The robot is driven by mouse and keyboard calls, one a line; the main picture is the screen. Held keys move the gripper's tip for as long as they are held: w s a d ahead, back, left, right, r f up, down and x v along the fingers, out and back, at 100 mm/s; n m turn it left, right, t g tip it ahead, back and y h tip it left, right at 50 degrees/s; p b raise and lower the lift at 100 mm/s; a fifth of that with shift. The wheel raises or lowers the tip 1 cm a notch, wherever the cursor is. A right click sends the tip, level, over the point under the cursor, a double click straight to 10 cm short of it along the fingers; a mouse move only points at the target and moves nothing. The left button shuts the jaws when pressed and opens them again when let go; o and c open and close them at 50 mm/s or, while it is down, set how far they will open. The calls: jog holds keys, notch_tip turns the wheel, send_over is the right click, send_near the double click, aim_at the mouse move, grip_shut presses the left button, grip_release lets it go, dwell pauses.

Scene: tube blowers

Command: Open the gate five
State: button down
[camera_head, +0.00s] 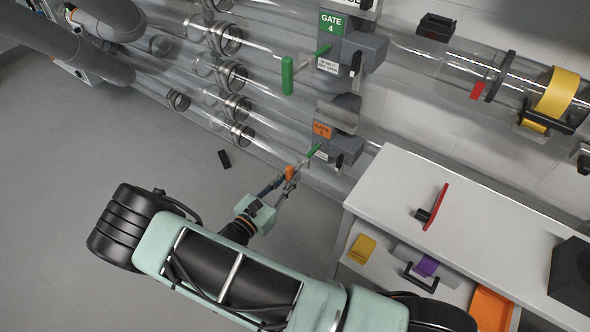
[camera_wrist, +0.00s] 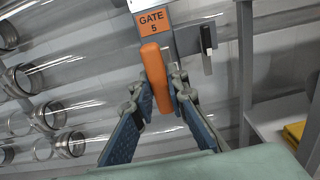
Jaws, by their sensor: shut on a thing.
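The gate five housing (camera_head: 340,125) is a grey box on a clear tube, with an orange label. The orange label in the wrist view (camera_wrist: 152,21) reads "GATE 5". A green rod (camera_head: 312,152) comes out of the housing towards an orange handle (camera_head: 290,173). The orange handle also shows in the wrist view (camera_wrist: 153,66), upright and slightly tilted below the label. My gripper (camera_head: 291,178) is at the handle, with its blue-padded fingers on both sides of it. In the wrist view my gripper (camera_wrist: 161,92) is shut on the handle's lower part.
Gate four (camera_head: 331,25), with a green label and a green handle (camera_head: 287,76), is above. Floor at left is mostly clear.

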jog(key=c, duration=1.9)
grip_release()
jog(key=v, duration=1.2)
jog(key=shift+f, duration=0.1)
